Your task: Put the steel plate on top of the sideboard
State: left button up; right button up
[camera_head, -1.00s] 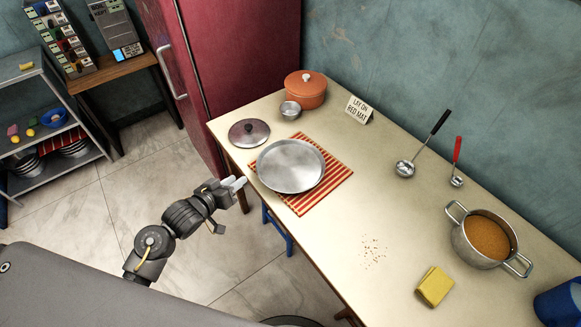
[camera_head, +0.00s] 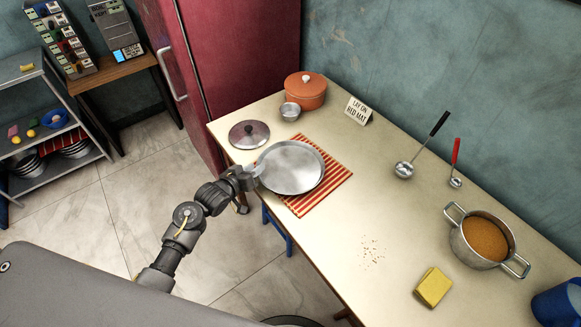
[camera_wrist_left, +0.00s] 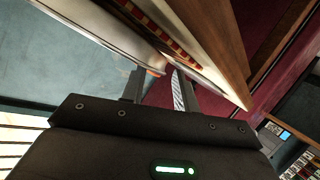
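The round steel plate (camera_head: 291,167) lies flat on a red-and-cream striped mat (camera_head: 322,190) near the left end of a long cream-topped table. My left gripper (camera_head: 257,172) is at the plate's left rim, by the table's near edge. In the left wrist view its two fingers (camera_wrist_left: 160,82) stand apart, with the plate (camera_wrist_left: 100,28) seen nearly edge-on just beyond them. The rim reaches toward the gap, but I cannot tell whether it touches a finger. My right gripper is not in view.
A dark lid (camera_head: 249,134), a small steel bowl (camera_head: 290,111) and an orange pot (camera_head: 306,92) stand left of and behind the plate. A sign (camera_head: 359,111) reads "LAY ON RED MAT". Ladles and a soup pot (camera_head: 483,240) are further right. A red fridge (camera_head: 235,60) stands behind.

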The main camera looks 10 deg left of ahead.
pick_arm(q)
jog(key=shift+w+f, duration=0.1)
jog(key=shift+w, duration=0.15)
jog(key=shift+c, duration=0.4)
grip_shut()
jog(key=shift+s, duration=0.1)
jog(key=shift+d, duration=0.1)
